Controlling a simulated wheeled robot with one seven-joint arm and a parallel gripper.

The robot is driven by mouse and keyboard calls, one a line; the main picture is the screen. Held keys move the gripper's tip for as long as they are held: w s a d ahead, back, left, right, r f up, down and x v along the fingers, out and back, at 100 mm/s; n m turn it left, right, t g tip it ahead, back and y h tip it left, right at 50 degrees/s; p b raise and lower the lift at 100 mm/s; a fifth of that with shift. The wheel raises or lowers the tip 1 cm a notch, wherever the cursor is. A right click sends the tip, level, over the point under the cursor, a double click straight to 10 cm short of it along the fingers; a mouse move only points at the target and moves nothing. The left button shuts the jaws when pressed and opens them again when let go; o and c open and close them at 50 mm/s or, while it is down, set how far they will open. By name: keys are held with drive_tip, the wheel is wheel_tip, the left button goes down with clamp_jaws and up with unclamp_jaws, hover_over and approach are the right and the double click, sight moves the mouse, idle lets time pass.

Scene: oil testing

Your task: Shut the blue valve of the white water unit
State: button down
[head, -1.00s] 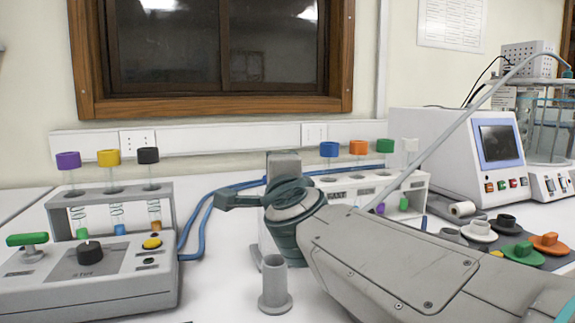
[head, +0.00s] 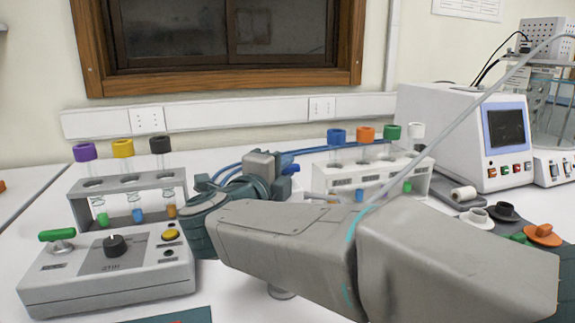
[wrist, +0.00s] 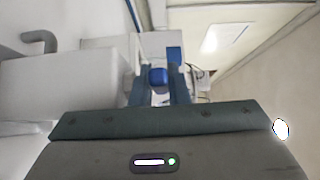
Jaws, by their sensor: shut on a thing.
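In the wrist view, my gripper's (wrist: 156,74) two dark fingers are closed around the blue valve (wrist: 157,76), which shows as a rounded blue knob between them. A white body behind it looks like the water unit (wrist: 105,43). In the head view, my forearm reaches in from the right and covers most of the white unit and my fingertips. A blue part that looks like the valve (head: 291,169) shows just right of a grey block above my wrist. How far the valve is turned cannot be told.
A grey control box (head: 105,272) with a green lever and black knob stands left, before a rack (head: 125,182) of capped tubes. A white tube rack (head: 350,180) is behind my forearm. A white machine (head: 455,130) and several coloured knobs are right. Blue hoses run behind my wrist.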

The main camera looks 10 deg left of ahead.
drive_tip(key=shift+h, duration=0.3)
drive_tip(key=c, duration=1.7)
unclamp_jaws()
drive_tip(key=p+v, duration=0.1)
drive_tip(key=v, duration=1.2)
drive_tip(key=shift+s+a, duration=0.15)
drive_tip(key=shift+s, duration=0.2)
drive_tip(key=shift+r, duration=0.1)
